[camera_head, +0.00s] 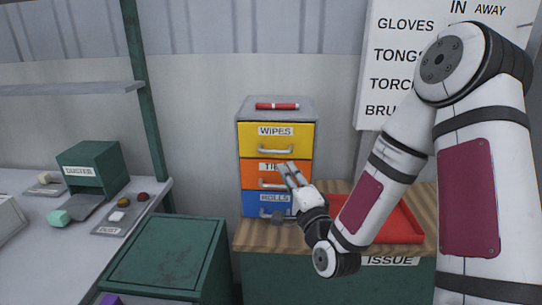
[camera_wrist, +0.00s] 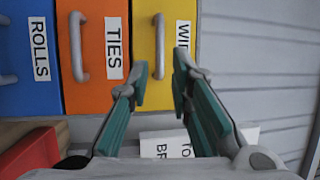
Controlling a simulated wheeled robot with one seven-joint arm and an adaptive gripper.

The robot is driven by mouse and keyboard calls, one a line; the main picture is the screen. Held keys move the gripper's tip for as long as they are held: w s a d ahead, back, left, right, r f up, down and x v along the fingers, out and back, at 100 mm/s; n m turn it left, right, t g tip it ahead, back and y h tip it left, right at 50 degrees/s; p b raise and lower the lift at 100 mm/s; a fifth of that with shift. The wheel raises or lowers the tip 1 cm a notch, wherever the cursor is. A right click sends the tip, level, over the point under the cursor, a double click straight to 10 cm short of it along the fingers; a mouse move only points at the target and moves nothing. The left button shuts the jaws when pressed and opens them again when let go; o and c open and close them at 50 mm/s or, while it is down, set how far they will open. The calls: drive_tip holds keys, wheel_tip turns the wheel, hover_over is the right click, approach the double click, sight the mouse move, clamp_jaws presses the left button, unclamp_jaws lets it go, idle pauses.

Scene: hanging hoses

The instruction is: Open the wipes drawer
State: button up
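The yellow wipes drawer (camera_head: 294,139) is the top drawer of a small grey cabinet and looks shut. Its silver bar handle (camera_head: 275,150) sits below the "WIPES" label. In the wrist view, turned sideways, the yellow drawer (camera_wrist: 145,98) shows its handle (camera_wrist: 160,46) just past the fingertips, lined up between them. My gripper (camera_head: 287,171) is in front of the orange ties drawer (camera_head: 248,171), just below the wipes handle in the picture. In the wrist view my gripper (camera_wrist: 161,66) has its two green-padded fingers apart, with nothing between them. Contact with the handle cannot be seen.
The blue rolls drawer (camera_head: 252,199) is at the bottom. A red marker (camera_head: 277,106) lies on the cabinet top. A red tray (camera_head: 408,222) is on the wooden counter (camera_head: 262,240) to the right. A green bin (camera_head: 165,257) stands to the left. A lettered sign (camera_head: 392,60) hangs behind my arm.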

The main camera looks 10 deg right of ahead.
sight(274, 151)
drive_tip(key=p+x, duration=0.1)
drive_tip(key=x, duration=1)
drive_tip(key=shift+w+d+f, duration=0.1)
clamp_jaws()
